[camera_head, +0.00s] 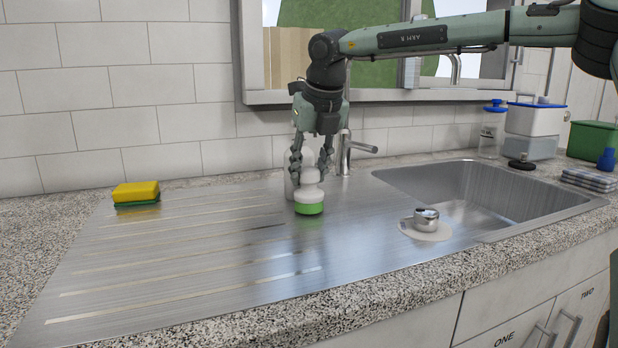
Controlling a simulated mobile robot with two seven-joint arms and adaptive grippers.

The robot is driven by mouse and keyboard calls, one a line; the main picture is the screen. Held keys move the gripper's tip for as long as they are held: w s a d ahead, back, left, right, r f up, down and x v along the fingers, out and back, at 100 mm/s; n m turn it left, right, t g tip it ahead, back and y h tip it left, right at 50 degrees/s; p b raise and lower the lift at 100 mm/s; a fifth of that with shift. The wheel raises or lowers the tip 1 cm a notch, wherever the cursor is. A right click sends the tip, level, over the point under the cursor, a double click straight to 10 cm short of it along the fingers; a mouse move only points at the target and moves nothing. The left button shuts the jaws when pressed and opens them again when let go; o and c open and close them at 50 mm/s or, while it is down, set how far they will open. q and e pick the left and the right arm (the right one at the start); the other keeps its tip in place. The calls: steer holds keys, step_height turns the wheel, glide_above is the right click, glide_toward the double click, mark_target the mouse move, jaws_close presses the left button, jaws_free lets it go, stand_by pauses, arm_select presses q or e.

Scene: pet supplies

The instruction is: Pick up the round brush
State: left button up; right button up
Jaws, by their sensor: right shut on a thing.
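The round brush (309,204) has a white knob-shaped body and a green band at the bottom. It is upright over the steel draining board (190,260), left of the sink. My right gripper (311,172) points down from above, with its fingers shut around the white upper part of the brush. I cannot tell whether the brush's base touches the steel. My left gripper does not show.
A yellow and green sponge (136,193) lies on the left. A metal cup on a pale disc (426,231) sits by the sink's (465,190) front left edge. A tap (347,155) stands behind my right gripper. Containers and a folded cloth (589,180) are at the right.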

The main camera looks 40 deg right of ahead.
steer(key=v, duration=0.3)
steer(key=shift+w+b, duration=0.25)
steer(key=shift+b, duration=0.05)
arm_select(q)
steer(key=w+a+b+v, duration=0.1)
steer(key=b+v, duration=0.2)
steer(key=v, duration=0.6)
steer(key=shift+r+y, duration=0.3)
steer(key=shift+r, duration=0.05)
arm_select(e)
steer(key=s+a, duration=0.2)
steer(key=s, duration=0.6)
steer(key=s+a, duration=0.1)
steer(key=s, duration=0.8)
steer(key=shift+a, duration=0.35)
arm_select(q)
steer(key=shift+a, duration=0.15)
arm_select(e)
steer(key=o, duration=0.6)
steer(key=c, duration=0.4)
steer(key=shift+c, duration=0.2)
